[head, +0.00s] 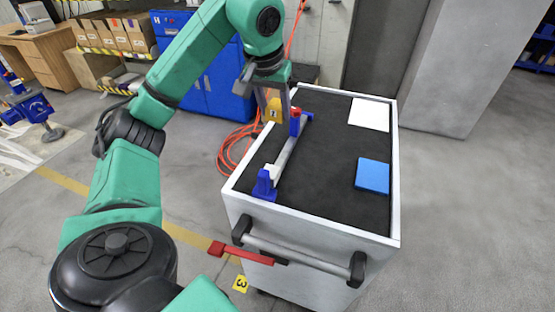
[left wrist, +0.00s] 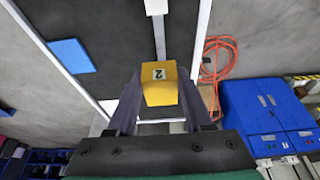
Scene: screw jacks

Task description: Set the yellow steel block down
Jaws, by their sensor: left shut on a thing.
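The yellow steel block (head: 273,110), marked with a 2, is between the fingers of my left gripper (head: 281,100). In the left wrist view the block (left wrist: 160,88) sits between the two grey fingers of my gripper (left wrist: 160,98), which is shut on it. In the head view it overlaps the far left edge of the cart top (head: 322,160). I cannot tell how high it is or whether it touches anything. My right gripper is not in view.
A grey bar (head: 287,150) with blue ends lies along the cart's left side, a red piece (head: 295,122) at its far end. A blue pad (head: 373,176) and white pad (head: 369,114) lie on the right. The black mat between is clear. Orange hose (head: 232,146) lies on the floor.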

